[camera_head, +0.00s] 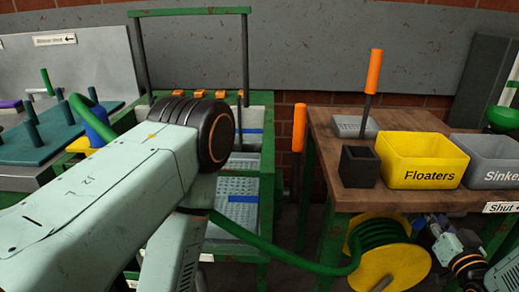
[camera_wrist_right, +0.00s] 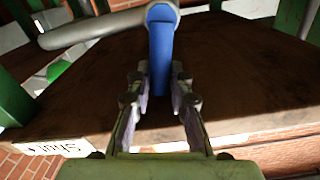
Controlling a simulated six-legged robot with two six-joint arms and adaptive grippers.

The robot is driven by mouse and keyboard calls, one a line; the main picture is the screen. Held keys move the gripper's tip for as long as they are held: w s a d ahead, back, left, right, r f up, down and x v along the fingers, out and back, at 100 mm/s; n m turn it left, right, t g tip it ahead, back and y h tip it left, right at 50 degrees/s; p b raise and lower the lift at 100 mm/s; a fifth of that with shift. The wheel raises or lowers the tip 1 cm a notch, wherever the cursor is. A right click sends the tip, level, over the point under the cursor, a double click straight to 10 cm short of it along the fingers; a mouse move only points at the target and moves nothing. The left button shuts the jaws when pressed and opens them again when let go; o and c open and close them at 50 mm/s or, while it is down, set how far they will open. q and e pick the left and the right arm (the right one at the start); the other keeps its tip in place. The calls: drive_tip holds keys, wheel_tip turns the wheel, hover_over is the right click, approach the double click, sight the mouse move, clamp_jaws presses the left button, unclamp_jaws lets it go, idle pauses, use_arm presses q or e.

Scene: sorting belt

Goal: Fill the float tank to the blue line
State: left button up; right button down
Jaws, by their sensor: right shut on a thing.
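The float tank (camera_head: 267,185) is a green-framed unit with pale compartments in the head view. Blue strips (camera_head: 250,131) show on its inner wall; my left arm hides its left part, and I cannot tell the water level. A green hose (camera_head: 290,262) runs from a yellow reel (camera_head: 408,268) towards the tank, behind my left arm. My left gripper is out of view. My right gripper (camera_wrist_right: 158,82) is shut on a blue handle (camera_wrist_right: 161,50) by a grey pipe (camera_wrist_right: 100,28), below the table edge with the "Shut" label (camera_wrist_right: 62,148).
The wooden table (camera_head: 400,203) holds a yellow Floaters bin (camera_head: 425,148), a grey Sinkers bin (camera_head: 480,145) and a black box (camera_head: 359,167). Orange-handled tools (camera_head: 373,72) stand nearby. A teal peg board (camera_head: 40,150) is at left. My left arm fills the foreground.

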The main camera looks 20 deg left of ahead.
drive_tip(key=shift+s+a+n+p, duration=0.15)
drive_tip(key=shift+a+n, duration=0.2)
drive_tip(key=shift+n, duration=0.35)
drive_tip(key=shift+s+a+n+p, duration=0.15)
drive_tip(key=shift+a+n, duration=0.15)
drive_tip(key=shift+n, duration=0.4)
drive_tip(key=c, duration=0.9)
unclamp_jaws()
drive_tip(key=p+v, duration=0.4)
drive_tip(key=v, duration=0.4)
drive_tip(key=shift+r, duration=0.1)
